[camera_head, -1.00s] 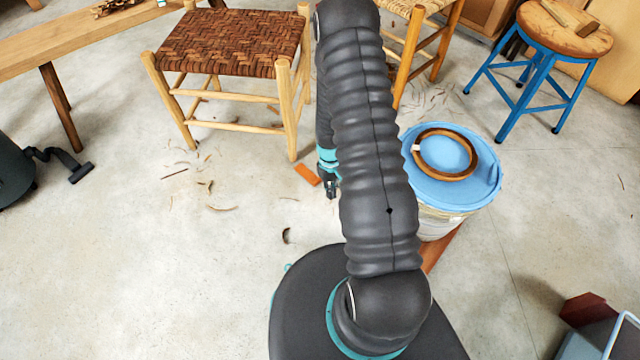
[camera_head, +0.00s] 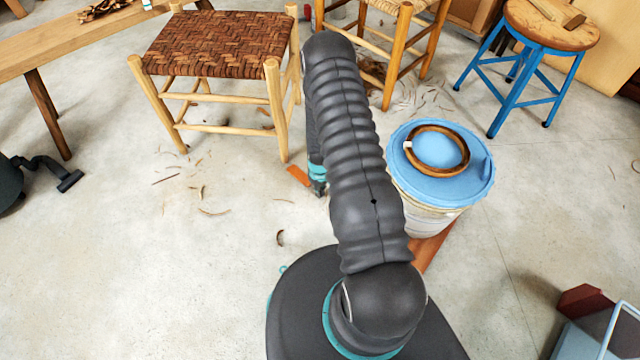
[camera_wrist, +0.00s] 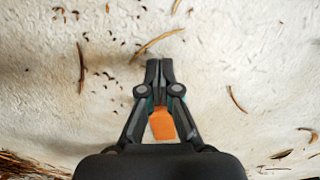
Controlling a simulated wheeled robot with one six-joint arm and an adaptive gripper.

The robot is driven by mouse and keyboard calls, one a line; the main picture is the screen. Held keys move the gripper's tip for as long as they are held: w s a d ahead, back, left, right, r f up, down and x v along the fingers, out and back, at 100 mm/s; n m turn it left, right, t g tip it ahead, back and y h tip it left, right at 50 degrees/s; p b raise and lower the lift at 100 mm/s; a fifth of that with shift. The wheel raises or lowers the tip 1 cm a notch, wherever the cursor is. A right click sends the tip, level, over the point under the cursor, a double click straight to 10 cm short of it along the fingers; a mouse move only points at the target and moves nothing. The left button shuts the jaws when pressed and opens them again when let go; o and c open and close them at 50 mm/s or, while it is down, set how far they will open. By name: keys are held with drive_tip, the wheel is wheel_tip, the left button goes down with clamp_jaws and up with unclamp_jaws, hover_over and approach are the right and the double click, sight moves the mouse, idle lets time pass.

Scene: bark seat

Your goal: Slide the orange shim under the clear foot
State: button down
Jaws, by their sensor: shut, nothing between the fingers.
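The orange shim (camera_head: 299,175) lies flat on the floor just in front of the near right foot (camera_head: 284,157) of the stool with the woven bark seat (camera_head: 220,42). I cannot tell whether that foot is clear of the floor. My gripper (camera_head: 319,191) is low, just right of the shim, partly hidden by my arm. In the wrist view my gripper (camera_wrist: 159,64) is shut and empty. The shim (camera_wrist: 162,124) shows behind the fingertips, between the finger linkages, partly covered by them. No stool foot shows in the wrist view.
A bucket with a blue lid (camera_head: 446,190) and a wooden ring on it stands right of my arm. A second chair (camera_head: 388,45) and a blue stool (camera_head: 530,85) stand behind. A wooden bench (camera_head: 60,60) is at left. Bark curls (camera_head: 214,212) litter the floor; front left is open.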

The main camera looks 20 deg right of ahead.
sight(304, 179)
drive_tip(key=shift+w+a+f, duration=0.1)
drive_tip(key=shift+w+a, duration=0.2)
drive_tip(key=shift+w, duration=0.65)
drive_tip(key=shift+w+a+f, duration=0.1)
drive_tip(key=shift+w+a, duration=0.15)
drive_tip(key=shift+w, duration=0.7)
drive_tip(key=w+b, duration=0.1)
drive_tip(key=w, duration=0.1)
drive_tip(key=w+a+b, duration=0.1)
drive_tip(key=w+b, duration=0.1)
drive_tip(key=shift+w+a+f, duration=0.1)
drive_tip(key=shift+w+f, duration=0.05)
drive_tip(key=shift+f, duration=0.05)
drive_tip(key=shift+w+a+r+b, duration=0.15)
drive_tip(key=shift+w+r+b, duration=0.1)
drive_tip(key=shift+w+b, duration=0.3)
